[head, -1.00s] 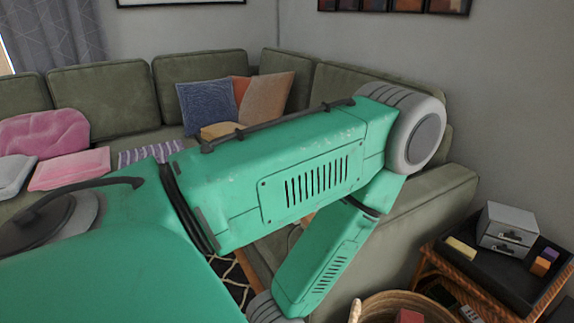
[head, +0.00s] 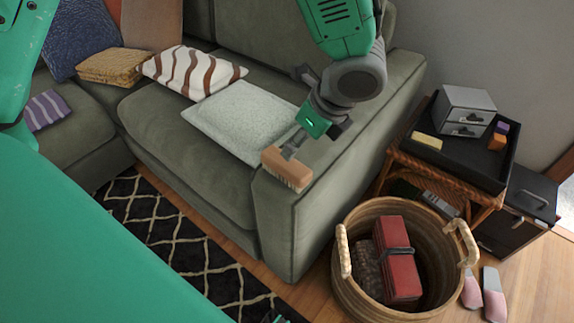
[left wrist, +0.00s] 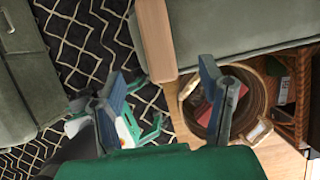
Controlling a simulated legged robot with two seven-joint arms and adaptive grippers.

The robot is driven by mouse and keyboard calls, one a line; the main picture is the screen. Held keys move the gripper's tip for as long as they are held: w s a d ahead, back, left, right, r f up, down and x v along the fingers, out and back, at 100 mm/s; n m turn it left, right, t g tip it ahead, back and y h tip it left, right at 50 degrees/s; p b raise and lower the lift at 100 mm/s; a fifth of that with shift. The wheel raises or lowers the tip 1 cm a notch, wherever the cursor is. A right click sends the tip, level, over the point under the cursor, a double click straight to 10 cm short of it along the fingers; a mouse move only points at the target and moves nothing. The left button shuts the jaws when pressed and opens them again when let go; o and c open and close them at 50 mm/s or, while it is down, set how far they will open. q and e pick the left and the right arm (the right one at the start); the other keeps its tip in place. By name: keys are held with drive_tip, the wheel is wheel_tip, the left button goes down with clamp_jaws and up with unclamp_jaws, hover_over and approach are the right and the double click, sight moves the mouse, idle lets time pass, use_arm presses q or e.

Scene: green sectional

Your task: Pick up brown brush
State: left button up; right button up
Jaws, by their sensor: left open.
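The brown brush (head: 287,167) has a wooden back and pale bristles facing down. In the head view it is at the front end of the green sofa's arm (head: 345,170). My left gripper (head: 294,143) is just above and behind it, pointing down toward it. In the left wrist view the brush (left wrist: 157,42) is a long wooden bar, and its near end lies between the spread fingertips of my left gripper (left wrist: 162,72). The fingers are open, with a gap on each side of the brush. My right gripper is not in view.
A wicker basket (head: 343,285) with a red item (head: 397,258) stands right of the sofa arm. A side table with a black tray (head: 452,168) and small drawers (head: 466,108) is behind it. A white cushion (head: 240,118) lies on the seat. A patterned rug (head: 180,235) covers the floor.

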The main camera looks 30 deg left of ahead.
sight(284, 160)
use_arm(q)
drive_tip(key=b+x, duration=0.1)
drive_tip(key=x, duration=0.2)
drive_tip(key=b+x, duration=0.1)
drive_tip(key=x, duration=0.3)
drive_tip(key=shift+s+a, duration=0.15)
drive_tip(key=shift+a, duration=0.3)
drive_tip(key=shift+a+f, duration=0.35)
drive_tip(key=shift+f, duration=0.2)
drive_tip(key=f+b, duration=0.1)
drive_tip(key=f, duration=0.1)
drive_tip(key=f+b, duration=0.2)
drive_tip(key=shift+w+a, duration=0.2)
drive_tip(key=shift+f, duration=0.1)
drive_tip(key=shift+a, duration=0.45)
drive_tip(key=shift+d+f, duration=0.2)
drive_tip(key=shift+d, duration=0.1)
drive_tip(key=shift+a, duration=0.1)
clamp_jaws()
